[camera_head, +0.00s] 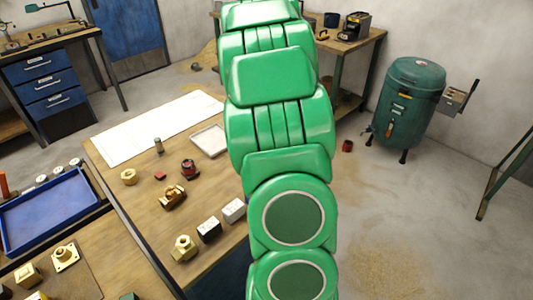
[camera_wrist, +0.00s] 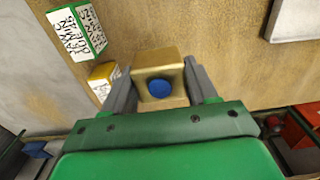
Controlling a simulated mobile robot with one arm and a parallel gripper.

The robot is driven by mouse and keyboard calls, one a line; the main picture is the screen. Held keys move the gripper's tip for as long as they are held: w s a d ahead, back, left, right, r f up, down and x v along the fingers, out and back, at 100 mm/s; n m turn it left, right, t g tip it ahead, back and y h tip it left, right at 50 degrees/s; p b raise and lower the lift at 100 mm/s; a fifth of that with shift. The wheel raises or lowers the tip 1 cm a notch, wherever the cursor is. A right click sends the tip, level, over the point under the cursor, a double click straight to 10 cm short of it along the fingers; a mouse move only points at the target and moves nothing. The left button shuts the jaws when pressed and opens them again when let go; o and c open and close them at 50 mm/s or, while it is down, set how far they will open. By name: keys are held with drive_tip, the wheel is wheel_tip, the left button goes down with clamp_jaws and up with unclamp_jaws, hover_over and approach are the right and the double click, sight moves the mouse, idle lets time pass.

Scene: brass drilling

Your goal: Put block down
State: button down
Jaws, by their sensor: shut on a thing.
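In the wrist view my gripper (camera_wrist: 160,84) is shut on a brass block (camera_wrist: 158,62), with one grey finger on each side of it. The block has a round blue spot on the face toward the camera. Behind it is a brown wooden surface, and I cannot tell whether the block touches it. In the head view my green arm crosses the middle and hides the gripper and the held block.
The wrist view shows a green-and-white block (camera_wrist: 74,34) with dark markings and a yellow-and-white block (camera_wrist: 103,77) left of the gripper. In the head view the worktable (camera_head: 140,215) carries several brass parts, a white sheet (camera_head: 150,128) and a pale tray (camera_head: 210,140).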

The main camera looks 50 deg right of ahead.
drive_tip(key=shift+w+d+f, duration=0.1)
drive_tip(key=shift+w+f, duration=0.05)
drive_tip(key=shift+f, duration=0.1)
drive_tip(key=shift+w+f, duration=0.1)
drive_tip(key=shift+f, duration=1.45)
drive_tip(key=shift+f, duration=0.15)
drive_tip(key=shift+c, duration=1.6)
unclamp_jaws()
wheel_tip(320, 180, up, 12)
drive_tip(key=shift+r, duration=0.1)
